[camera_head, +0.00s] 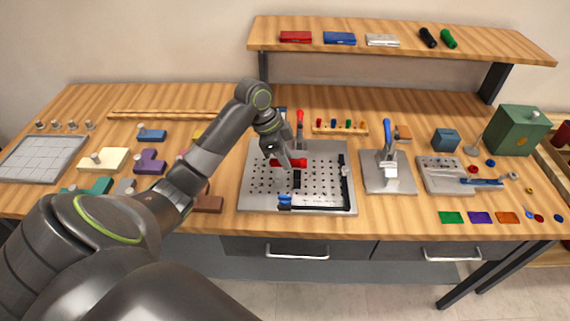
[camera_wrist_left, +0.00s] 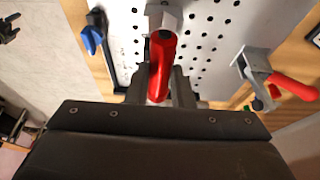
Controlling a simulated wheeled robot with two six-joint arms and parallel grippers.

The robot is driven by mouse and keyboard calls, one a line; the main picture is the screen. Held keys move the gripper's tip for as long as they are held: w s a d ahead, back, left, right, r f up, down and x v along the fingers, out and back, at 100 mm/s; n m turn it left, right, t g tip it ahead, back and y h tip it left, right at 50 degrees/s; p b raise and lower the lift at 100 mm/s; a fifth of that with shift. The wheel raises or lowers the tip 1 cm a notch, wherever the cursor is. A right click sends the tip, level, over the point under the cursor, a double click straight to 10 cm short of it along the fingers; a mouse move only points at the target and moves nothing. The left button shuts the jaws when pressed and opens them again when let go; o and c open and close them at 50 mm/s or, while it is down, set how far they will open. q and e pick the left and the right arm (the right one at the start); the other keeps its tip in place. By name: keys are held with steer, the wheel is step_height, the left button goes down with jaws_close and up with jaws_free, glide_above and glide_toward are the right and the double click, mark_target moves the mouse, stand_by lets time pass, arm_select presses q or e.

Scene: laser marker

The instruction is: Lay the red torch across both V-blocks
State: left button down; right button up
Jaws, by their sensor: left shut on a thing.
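My left gripper (camera_head: 284,163) is over the perforated plate (camera_head: 262,203) at the middle of the bench. It is shut on the red torch (camera_head: 291,162), which lies roughly level, left to right, in the head view. In the left wrist view the torch (camera_wrist_left: 160,72) shows between the fingers, with a grey metal piece (camera_wrist_left: 164,17) at its far end. I cannot tell if that piece is a V-block or part of the torch. The V-blocks are not clearly made out; the arm and gripper hide part of the plate. My right gripper is not in view.
A red-handled clamp (camera_head: 300,119) stands at the plate's back edge. A black fence (camera_head: 345,182) runs along its right side, with a blue-handled piece (camera_head: 285,200) in front. A blue-handled clamp fixture (camera_head: 388,165) stands to the right. Black (camera_head: 428,37) and green torches (camera_head: 448,38) lie on the shelf.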

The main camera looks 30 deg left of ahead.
arm_select(q)
step_height(320, 180, down, 3)
steer(key=shift+f, duration=0.1)
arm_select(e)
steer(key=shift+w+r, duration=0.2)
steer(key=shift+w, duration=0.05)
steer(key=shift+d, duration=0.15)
arm_select(q)
steer(key=shift+f, duration=0.55)
steer(key=c, duration=1.3)
jaws_free()
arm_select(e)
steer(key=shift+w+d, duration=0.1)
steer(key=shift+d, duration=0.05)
